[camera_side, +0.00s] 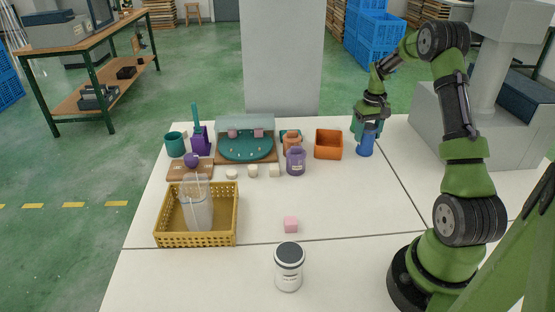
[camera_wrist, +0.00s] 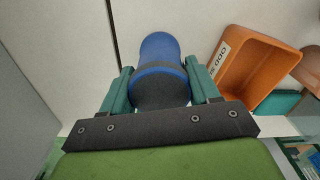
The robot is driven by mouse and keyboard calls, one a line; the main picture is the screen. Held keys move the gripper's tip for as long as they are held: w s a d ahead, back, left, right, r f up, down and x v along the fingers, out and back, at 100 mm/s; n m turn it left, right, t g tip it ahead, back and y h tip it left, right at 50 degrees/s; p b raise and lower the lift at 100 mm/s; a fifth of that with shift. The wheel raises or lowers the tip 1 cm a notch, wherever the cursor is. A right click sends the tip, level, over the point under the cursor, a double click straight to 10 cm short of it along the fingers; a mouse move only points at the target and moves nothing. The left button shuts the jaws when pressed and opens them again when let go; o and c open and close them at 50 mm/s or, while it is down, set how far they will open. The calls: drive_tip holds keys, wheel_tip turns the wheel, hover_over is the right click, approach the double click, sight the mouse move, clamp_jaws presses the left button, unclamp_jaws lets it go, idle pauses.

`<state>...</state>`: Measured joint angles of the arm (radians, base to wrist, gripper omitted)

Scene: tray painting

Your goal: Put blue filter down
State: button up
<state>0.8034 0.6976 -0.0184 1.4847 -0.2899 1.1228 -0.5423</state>
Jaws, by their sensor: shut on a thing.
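The blue filter (camera_side: 365,146) is a blue cylinder with a dark band, upright at the right back of the white table. My gripper (camera_side: 370,124) is above it, with its teal fingers shut around its upper part. In the wrist view the blue filter (camera_wrist: 162,62) sits between the two fingers of my gripper (camera_wrist: 160,90), one on each side. Its lower end appears at or very near the table top; I cannot tell whether it touches.
An orange bin (camera_side: 328,145) stands just left of the filter; it also shows in the wrist view (camera_wrist: 248,72). The table in front of the filter is clear.

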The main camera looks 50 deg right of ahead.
drive_tip(key=o, duration=1.1)
drive_tip(key=shift+o, duration=0.2)
wheel_tip(320, 180, up, 12)
drive_tip(key=shift+f, duration=0.25)
drive_tip(key=w+a+r+t, duration=0.1)
drive_tip(key=a+r, duration=0.2)
drive_tip(key=a, duration=0.3)
drive_tip(key=a+r+n+t, duration=0.1)
drive_tip(key=a+r, duration=0.2)
drive_tip(key=a, duration=0.4)
drive_tip(key=w+a+r+t, duration=0.1)
drive_tip(key=a+r, duration=0.2)
drive_tip(key=a, duration=0.3)
drive_tip(key=s+a+n+t+y, duration=0.1)
drive_tip(key=s+a+t, duration=0.1)
drive_tip(key=s+a, duration=0.4)
drive_tip(key=s+a+f+t+y, duration=0.1)
drive_tip(key=s+a, duration=0.5)
drive_tip(key=a, duration=0.8)
drive_tip(key=shift+n+t, duration=0.4)
drive_tip(key=shift+t, duration=0.2)
